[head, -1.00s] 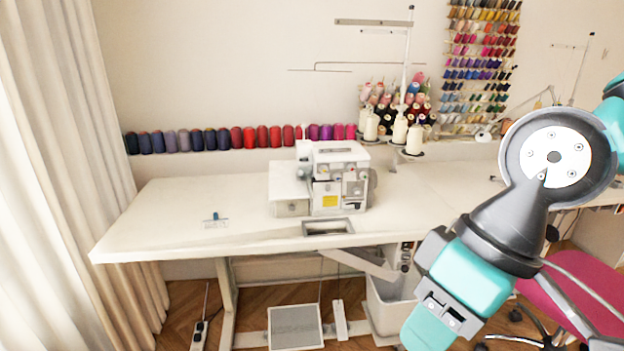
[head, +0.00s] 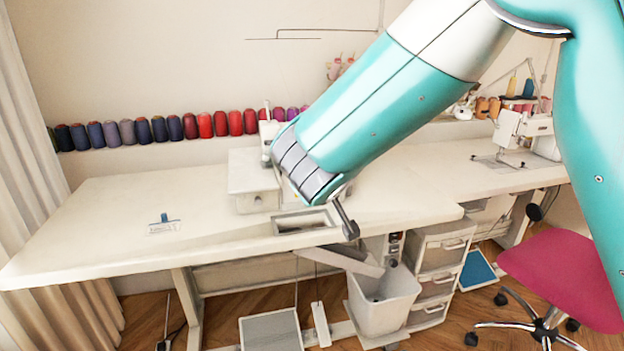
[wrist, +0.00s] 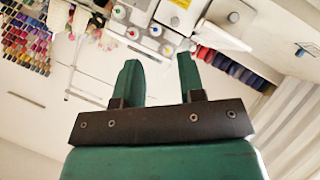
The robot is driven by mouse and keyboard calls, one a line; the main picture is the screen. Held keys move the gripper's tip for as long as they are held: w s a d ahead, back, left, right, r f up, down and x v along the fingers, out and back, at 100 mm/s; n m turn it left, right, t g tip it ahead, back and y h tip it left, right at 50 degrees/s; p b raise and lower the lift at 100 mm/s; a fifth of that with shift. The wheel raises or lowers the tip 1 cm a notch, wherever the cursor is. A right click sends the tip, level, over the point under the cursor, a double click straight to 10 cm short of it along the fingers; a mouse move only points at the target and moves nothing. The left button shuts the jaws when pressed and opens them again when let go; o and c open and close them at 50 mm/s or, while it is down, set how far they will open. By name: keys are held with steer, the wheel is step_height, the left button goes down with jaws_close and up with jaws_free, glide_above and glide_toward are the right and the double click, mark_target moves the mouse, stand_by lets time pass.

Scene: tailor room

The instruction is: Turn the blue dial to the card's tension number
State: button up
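The white overlock machine (head: 253,178) stands on the table, mostly hidden behind my arm in the head view. In the wrist view the machine (wrist: 205,13) is at the top edge, with a row of small coloured dials beside it. One dial there looks blue (wrist: 166,50), but it is small and its setting cannot be read. A small card with a blue clip (head: 163,225) lies on the left of the table; its number is unreadable. It also shows in the wrist view (wrist: 304,50). My gripper (wrist: 158,76) is open and empty, its fingers apart from the machine.
The white table (head: 110,220) is clear around the card. Thread spools (head: 205,125) line the wall behind. A white bin (head: 383,300) and drawers (head: 440,270) stand below. A pink chair (head: 565,275) is at the right.

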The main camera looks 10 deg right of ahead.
steer(key=w+d+f+t+p, duration=0.1)
steer(key=w+f, duration=0.1)
steer(key=w, duration=0.7)
steer(key=w+d+f+n+t, duration=0.1)
steer(key=w+d+f, duration=0.1)
steer(key=w, duration=0.7)
steer(key=shift+w+f+t+h+p, duration=0.25)
steer(key=shift+w+t+h+p, duration=0.05)
steer(key=shift+w+h+p, duration=0.1)
steer(key=shift+s, duration=0.1)
steer(key=c, duration=0.6)
steer(key=shift+c, duration=0.2)
